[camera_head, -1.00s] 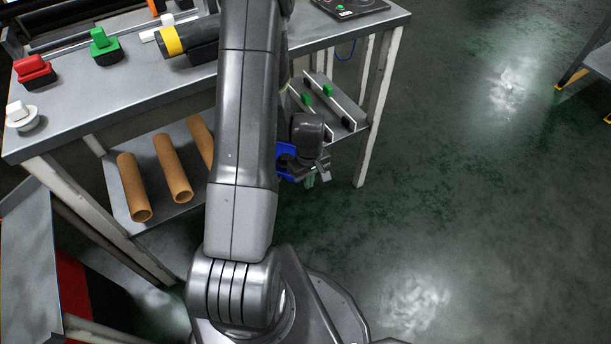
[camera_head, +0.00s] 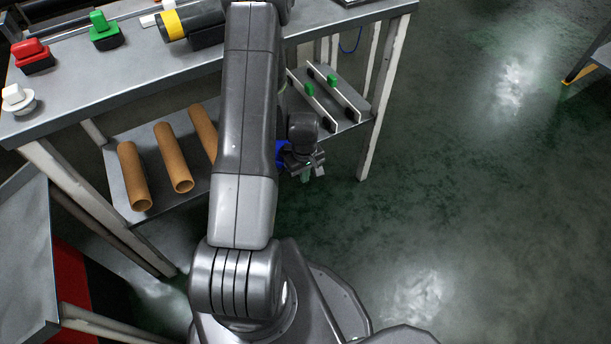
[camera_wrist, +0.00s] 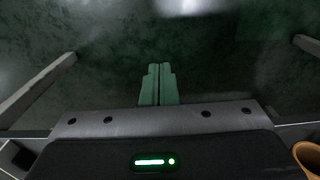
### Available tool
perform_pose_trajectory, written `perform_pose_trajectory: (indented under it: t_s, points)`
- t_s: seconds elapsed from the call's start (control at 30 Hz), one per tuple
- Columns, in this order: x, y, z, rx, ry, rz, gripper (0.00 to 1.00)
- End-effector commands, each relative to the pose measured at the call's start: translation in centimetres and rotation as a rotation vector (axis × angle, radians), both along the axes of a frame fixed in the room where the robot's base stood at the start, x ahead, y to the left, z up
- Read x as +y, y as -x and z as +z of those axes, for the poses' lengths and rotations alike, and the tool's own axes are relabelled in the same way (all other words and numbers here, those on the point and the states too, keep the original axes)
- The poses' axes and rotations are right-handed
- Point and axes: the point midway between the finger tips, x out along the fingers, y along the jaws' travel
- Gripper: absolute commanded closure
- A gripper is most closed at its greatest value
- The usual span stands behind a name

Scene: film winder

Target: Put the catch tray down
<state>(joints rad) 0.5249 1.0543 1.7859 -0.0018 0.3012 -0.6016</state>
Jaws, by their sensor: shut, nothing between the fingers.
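My gripper (camera_head: 308,176) hangs in front of the bench's right end, beside the lower shelf and above the floor. In the wrist view its two green fingers (camera_wrist: 158,84) are together with nothing between them. I cannot pick out a catch tray for certain in either view. Two long, thin, white-edged pieces with green blocks (camera_head: 325,97) lie on the right part of the lower shelf, behind my gripper. My arm hides the middle of the bench and shelf.
The metal bench (camera_head: 110,88) holds a red-handled block (camera_head: 32,55), a green-handled block (camera_head: 104,32) and a black cylinder with a yellow band (camera_head: 190,22). Several brown tubes (camera_head: 173,158) lie on the lower shelf (camera_head: 190,203). The floor (camera_head: 460,190) at right is clear.

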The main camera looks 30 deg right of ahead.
Motion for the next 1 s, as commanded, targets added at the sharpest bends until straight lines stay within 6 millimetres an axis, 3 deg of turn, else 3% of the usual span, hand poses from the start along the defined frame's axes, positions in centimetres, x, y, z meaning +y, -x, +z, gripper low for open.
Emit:
perform_pose_trajectory:
  t_s: [0.17,0.4,0.5,1.0]
  points:
    - [0.1,-1.4,-0.1,-0.002,0.001,0.002,1.00]
    - [0.5,-6.8,-0.2,-0.003,0.001,0.002,1.00]
    - [0.6,-8.1,-0.1,-0.002,0.000,0.002,1.00]
    - [0.7,-8.5,0.0,0.000,-0.001,0.000,1.00]
